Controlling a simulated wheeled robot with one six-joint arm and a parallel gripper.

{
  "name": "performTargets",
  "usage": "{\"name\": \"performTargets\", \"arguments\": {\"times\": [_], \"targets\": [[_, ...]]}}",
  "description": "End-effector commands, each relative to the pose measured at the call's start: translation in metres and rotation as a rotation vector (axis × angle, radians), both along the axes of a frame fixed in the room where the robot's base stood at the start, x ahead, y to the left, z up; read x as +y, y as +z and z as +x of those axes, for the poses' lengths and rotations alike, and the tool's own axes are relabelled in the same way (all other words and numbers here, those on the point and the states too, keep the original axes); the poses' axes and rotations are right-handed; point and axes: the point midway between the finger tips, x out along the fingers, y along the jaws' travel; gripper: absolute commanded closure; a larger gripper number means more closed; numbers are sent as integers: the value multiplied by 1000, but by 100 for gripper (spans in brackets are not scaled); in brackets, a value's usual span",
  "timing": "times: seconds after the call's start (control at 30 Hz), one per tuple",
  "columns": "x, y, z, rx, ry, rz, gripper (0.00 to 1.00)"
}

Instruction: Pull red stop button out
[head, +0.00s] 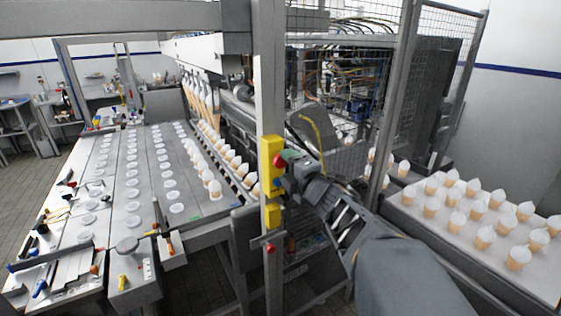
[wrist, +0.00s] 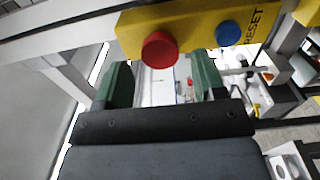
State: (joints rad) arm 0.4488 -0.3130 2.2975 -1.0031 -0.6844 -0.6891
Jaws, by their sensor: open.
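The red stop button (head: 279,162) sits on a yellow control box (head: 266,150) fixed to a grey upright post. In the wrist view the round red button (wrist: 160,49) is at the top, on the lower left of the yellow box (wrist: 190,15). A blue button (wrist: 229,33) marked RESET is to its right. My gripper (wrist: 161,78) is open, its two green fingers apart, with the red button just above the gap between them in the picture. In the head view my gripper (head: 288,165) is close beside the red button; whether it touches cannot be told.
A lower yellow box (head: 272,215) and another red button (head: 270,249) are on the same post (head: 268,90). A conveyor with cones (head: 215,188) runs left, and a table of cones (head: 480,220) stands right. Wire mesh and frame posts stand behind my arm.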

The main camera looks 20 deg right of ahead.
Motion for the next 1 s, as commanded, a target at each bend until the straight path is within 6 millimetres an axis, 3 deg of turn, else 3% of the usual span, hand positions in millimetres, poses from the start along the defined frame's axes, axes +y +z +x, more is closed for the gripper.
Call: {"name": "performTargets", "arguments": {"times": [0.5,1.0], "targets": [[-5,1,-42,-1,-1,0,36],[-6,0,-51,0,1,0,36]]}}
